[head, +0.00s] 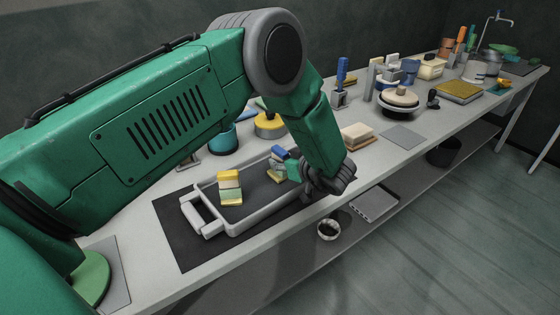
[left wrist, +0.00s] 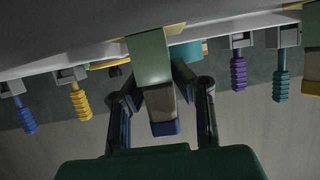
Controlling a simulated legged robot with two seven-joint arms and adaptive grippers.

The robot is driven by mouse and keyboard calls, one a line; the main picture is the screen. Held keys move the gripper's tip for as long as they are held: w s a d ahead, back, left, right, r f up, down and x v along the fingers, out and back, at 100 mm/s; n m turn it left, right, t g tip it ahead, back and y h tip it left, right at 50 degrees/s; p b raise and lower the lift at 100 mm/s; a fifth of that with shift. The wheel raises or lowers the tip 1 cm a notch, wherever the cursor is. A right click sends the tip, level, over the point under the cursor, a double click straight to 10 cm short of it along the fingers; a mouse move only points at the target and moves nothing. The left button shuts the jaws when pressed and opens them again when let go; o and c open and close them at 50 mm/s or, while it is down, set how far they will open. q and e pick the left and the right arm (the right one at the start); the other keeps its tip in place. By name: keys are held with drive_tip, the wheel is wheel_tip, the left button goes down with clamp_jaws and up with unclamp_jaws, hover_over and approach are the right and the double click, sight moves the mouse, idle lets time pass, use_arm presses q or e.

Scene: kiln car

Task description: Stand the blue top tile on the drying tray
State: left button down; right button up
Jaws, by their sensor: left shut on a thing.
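A grey tray (head: 262,214) with handles lies on a dark mat on the bench. Inside it, at left, is a stack of yellow, pale and green tiles (head: 230,188). Further back a blue tile (head: 278,152) sits over pale and yellow pieces. My left gripper (head: 312,182) is low at the tray's right end, shut on a green tile (head: 293,170). In the left wrist view, the green tile (left wrist: 149,58) shows between my fingers (left wrist: 157,82), with the beige piece and the blue tile (left wrist: 165,128) beyond it. Contact with the stack is unclear. My right gripper is out of view.
A beige block on a board (head: 357,136), a grey plate (head: 403,136) and a turntable (head: 398,100) stand to the right. A blue-handled tool (head: 341,75) stands behind. A bowl (head: 328,230) is on the lower shelf.

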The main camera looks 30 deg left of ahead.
use_arm(q)
drive_tip(key=shift+f, duration=0.15)
drive_tip(key=c, duration=1.3)
unclamp_jaws()
drive_tip(key=shift+p+v, duration=1.55)
drive_tip(key=shift+v, duration=2.4)
